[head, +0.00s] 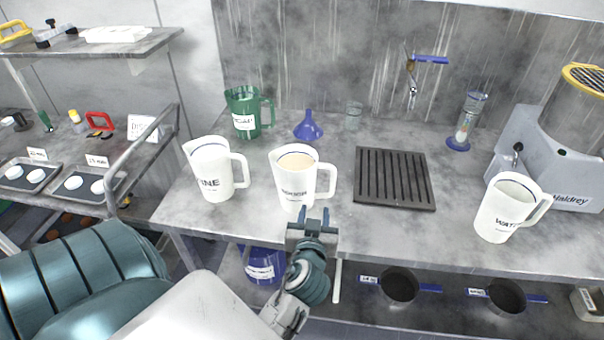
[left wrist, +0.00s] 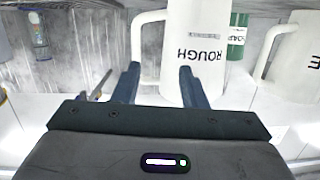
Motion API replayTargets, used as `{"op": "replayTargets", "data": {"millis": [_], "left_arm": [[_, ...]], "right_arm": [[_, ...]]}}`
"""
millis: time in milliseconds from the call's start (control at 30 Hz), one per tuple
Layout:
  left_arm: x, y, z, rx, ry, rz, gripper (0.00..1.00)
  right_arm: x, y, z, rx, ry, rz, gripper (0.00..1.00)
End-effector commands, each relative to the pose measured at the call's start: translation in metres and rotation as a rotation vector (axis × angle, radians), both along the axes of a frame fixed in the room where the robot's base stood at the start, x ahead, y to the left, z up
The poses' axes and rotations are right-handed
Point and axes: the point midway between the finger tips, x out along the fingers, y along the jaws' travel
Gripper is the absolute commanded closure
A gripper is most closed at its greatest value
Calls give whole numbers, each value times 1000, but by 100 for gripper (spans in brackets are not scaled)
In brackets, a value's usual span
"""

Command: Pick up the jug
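A white jug (head: 294,180) with pale liquid in it stands upright near the bench's front edge, its handle to the right. In the left wrist view this jug (left wrist: 200,25) reads "ROUGH" upside down. My left gripper (head: 313,213) is open and empty, just in front of the jug's lower right side. My right gripper is not in view.
Another white jug (head: 213,170) stands close on the left, and a green jug (head: 244,113) behind it. A blue funnel (head: 308,128) and a dark slotted grate (head: 393,178) are nearby. A white jug marked "WAT" (head: 503,210) stands at the right.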

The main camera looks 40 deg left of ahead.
Motion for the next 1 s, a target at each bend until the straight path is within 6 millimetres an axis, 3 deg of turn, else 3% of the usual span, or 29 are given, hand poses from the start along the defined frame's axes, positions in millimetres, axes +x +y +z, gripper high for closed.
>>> {"op": "replayTargets", "data": {"millis": [100,267,500,700,1000], "left_arm": [[20,-10,18,34,-106,-27,62],[36,-14,30,58,-162,-51,62],[69,5,31,60,-163,-53,62],[81,13,30,57,-163,-51,62],[114,30,33,58,-162,-51,62]], "right_arm": [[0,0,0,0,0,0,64],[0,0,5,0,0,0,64],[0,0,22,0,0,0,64],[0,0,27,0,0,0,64],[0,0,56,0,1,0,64]]}}
